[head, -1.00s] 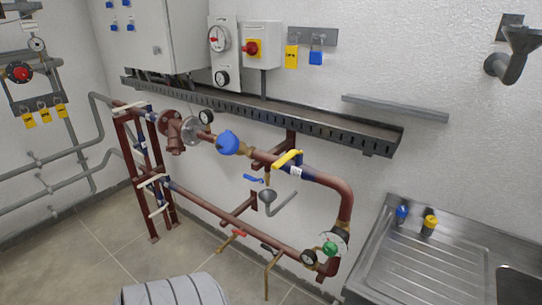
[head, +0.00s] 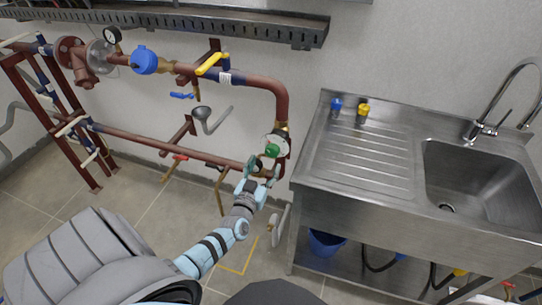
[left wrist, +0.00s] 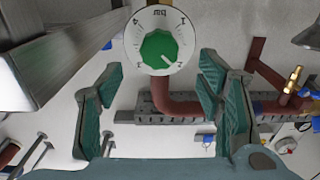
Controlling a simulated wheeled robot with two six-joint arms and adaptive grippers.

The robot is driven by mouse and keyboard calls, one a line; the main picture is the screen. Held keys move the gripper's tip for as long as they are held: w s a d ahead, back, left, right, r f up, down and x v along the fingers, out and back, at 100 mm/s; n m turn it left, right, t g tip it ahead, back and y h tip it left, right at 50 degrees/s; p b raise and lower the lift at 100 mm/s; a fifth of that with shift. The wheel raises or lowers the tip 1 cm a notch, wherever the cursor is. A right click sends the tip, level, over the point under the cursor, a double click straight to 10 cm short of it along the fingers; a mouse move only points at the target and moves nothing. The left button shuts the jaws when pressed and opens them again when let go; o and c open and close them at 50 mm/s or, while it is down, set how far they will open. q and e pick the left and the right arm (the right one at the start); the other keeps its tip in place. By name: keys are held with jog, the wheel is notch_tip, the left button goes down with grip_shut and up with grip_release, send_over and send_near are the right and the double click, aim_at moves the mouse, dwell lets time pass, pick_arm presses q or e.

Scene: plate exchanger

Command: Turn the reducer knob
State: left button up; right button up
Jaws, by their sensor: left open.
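The reducer knob is a round green knob (head: 272,150) on a white dial at the lower right end of the brown pipe loop in the head view. In the left wrist view the green knob (left wrist: 159,49) sits on the white dial (left wrist: 135,33) with black marks, its white pointer toward the lower right. My left gripper (head: 261,172) is just below the knob in the head view. In the left wrist view its teal fingers (left wrist: 163,85) are spread wide, with the knob ahead between and beyond them, apart from both. My right gripper is in neither view.
A steel sink (head: 400,165) stands close to the right of the knob. Brown pipes with a blue cap (head: 144,60) and a yellow valve handle (head: 212,63) run to the left. A cable tray (head: 170,22) is above. Floor in front of the pipes is partly clear.

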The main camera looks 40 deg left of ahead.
aim_at(271, 154)
pick_arm(q)
jog(key=x, duration=0.2)
jog(key=b+x, duration=0.1)
jog(key=x, duration=0.1)
jog(key=b+x, duration=0.1)
jog(key=x, duration=0.1)
jog(key=shift+f, duration=0.4)
jog(key=shift+w+a+r+b, duration=0.1)
jog(key=shift+w+a+b, duration=0.05)
jog(key=shift+w+b, duration=0.2)
jog(key=shift+w+a+r, duration=0.1)
jog(key=shift+w+r, duration=0.05)
jog(key=shift+w, duration=0.05)
jog(key=shift+c, duration=0.4)
jog(key=c, duration=1.1)
